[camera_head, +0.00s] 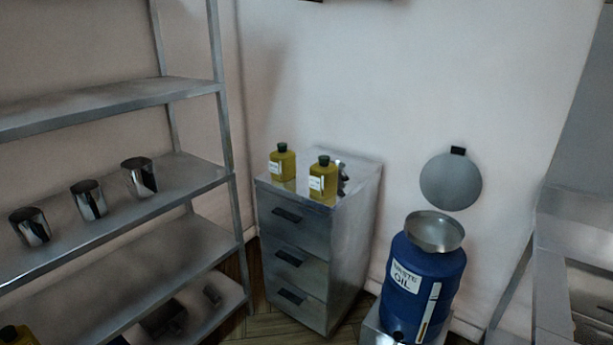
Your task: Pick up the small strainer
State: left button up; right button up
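No piece is plainly marked as the small strainer. A round grey disc (450,182) with a black tab at its top is against the wall, above and behind the blue drum. A shallow round metal bowl or strainer (434,232) sits on top of the blue waste oil drum (428,278); I cannot tell whether it is meshed. A small dark, shiny object (343,178) is partly hidden behind an oil bottle on the drawer cabinet. Neither of my grippers is in view.
A metal shelf rack (120,216) on the left holds several shiny metal cups. Two yellow bottles (283,163) with dark caps stand on the grey drawer cabinet (345,230). A metal unit (575,240) stands at the right. A narrow strip of wooden floor shows between rack and cabinet.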

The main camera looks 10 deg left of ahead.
aim_at(342, 166)
jog(key=i+j+z, duration=0.1)
jog(key=i, duration=0.3)
jog(key=i+j+z, duration=0.1)
jog(key=i, duration=0.25)
jog(key=i+j, duration=0.15)
jog(key=i, duration=0.25)
jog(key=z, duration=0.05)
